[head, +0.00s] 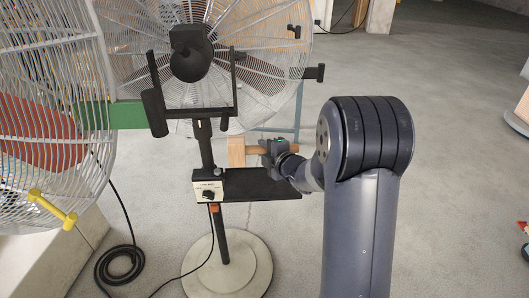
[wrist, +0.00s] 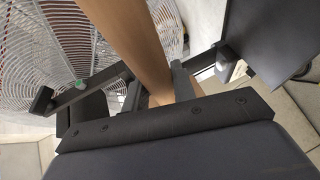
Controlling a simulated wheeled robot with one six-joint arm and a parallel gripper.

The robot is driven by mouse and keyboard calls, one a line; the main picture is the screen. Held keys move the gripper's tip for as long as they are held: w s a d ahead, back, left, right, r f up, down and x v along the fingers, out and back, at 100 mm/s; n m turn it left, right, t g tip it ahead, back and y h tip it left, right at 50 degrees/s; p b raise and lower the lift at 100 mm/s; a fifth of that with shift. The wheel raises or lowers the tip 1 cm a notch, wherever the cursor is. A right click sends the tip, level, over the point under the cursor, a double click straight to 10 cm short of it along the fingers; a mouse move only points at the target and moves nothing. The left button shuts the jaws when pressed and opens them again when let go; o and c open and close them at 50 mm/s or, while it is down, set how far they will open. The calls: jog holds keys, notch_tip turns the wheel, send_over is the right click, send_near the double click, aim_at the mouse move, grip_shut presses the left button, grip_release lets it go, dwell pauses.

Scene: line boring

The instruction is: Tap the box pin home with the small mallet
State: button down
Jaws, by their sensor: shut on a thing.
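The small mallet has a pale wooden head (head: 236,151) and a wooden handle (head: 258,149) lying roughly level. My gripper (head: 274,150) is shut on the handle, to the right of the head. In the wrist view the mallet's wood (wrist: 138,35) runs from the top edge down between the dark fingers (wrist: 165,92). The white control box (head: 208,189), with a black knob, is on the fan's post, below and left of the mallet head. A small pale knob-like part (head: 217,172) is at its top; I cannot tell whether it is the box pin.
A dark flat shelf (head: 262,184) extends right from the box, under my gripper. The large fan (head: 275,50) stands behind, on a round pale base (head: 228,268). Another fan guard (head: 50,130) fills the left.

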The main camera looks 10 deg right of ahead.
jog(key=shift+r+p, duration=1.4)
jog(key=shift+r, duration=1.25)
jog(key=shift+r, duration=0.15)
jog(key=shift+r+p, duration=1.3)
jog(key=shift+r, duration=0.5)
